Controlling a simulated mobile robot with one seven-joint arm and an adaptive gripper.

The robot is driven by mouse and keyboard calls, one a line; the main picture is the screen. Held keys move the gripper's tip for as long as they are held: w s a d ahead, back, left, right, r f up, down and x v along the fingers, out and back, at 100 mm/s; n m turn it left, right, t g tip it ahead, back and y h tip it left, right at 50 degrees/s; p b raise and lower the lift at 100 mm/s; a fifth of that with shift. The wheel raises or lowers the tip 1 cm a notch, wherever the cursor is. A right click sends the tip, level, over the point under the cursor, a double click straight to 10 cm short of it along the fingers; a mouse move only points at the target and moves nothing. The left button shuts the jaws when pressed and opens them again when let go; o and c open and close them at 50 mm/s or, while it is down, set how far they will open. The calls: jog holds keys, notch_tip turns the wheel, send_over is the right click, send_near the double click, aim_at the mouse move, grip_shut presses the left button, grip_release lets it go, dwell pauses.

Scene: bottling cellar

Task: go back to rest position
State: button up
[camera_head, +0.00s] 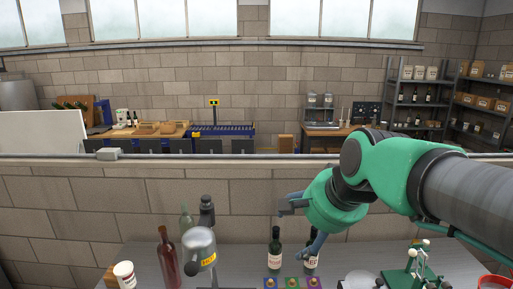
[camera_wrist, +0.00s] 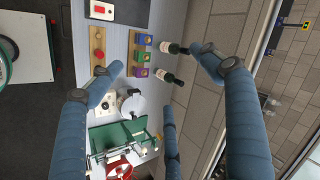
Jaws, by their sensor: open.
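My gripper (camera_head: 303,226) is open, with its blue-grey fingers spread above the back of the bench near the wall. In the wrist view, my gripper (camera_wrist: 158,75) shows three spread fingers with nothing held between them. Two dark bottles with pale labels, one (camera_head: 275,247) and the other (camera_head: 311,265), stand on the bench below. In the head view a finger overlaps the right bottle; I cannot tell whether it touches. In the wrist view both bottles, one (camera_wrist: 172,48) and the other (camera_wrist: 168,77), show beyond the fingers.
A red-brown bottle (camera_head: 167,260), a pale green bottle (camera_head: 186,218), a grey machine (camera_head: 200,247) and a white cup (camera_head: 124,273) stand left. Coloured blocks (camera_wrist: 139,55) lie in front of the dark bottles. A green stand (camera_head: 408,268) and red ring (camera_head: 495,283) are right. The wall (camera_head: 100,210) runs behind.

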jog(key=s+d+f+n+h, duration=0.1)
jog(key=s+d+f+n, duration=0.1)
jog(key=s, duration=0.3)
jog(key=s+d+f+n, duration=0.2)
jog(key=s+d+f, duration=0.2)
jog(key=s+d, duration=0.1)
jog(key=s+d+f+n+g+h+p, duration=0.1)
jog(key=s+d+f+n, duration=0.2)
jog(key=s, duration=0.4)
jog(key=shift+s+d+h, duration=0.2)
jog(key=shift+d+h, duration=0.05)
jog(key=shift+h, duration=0.05)
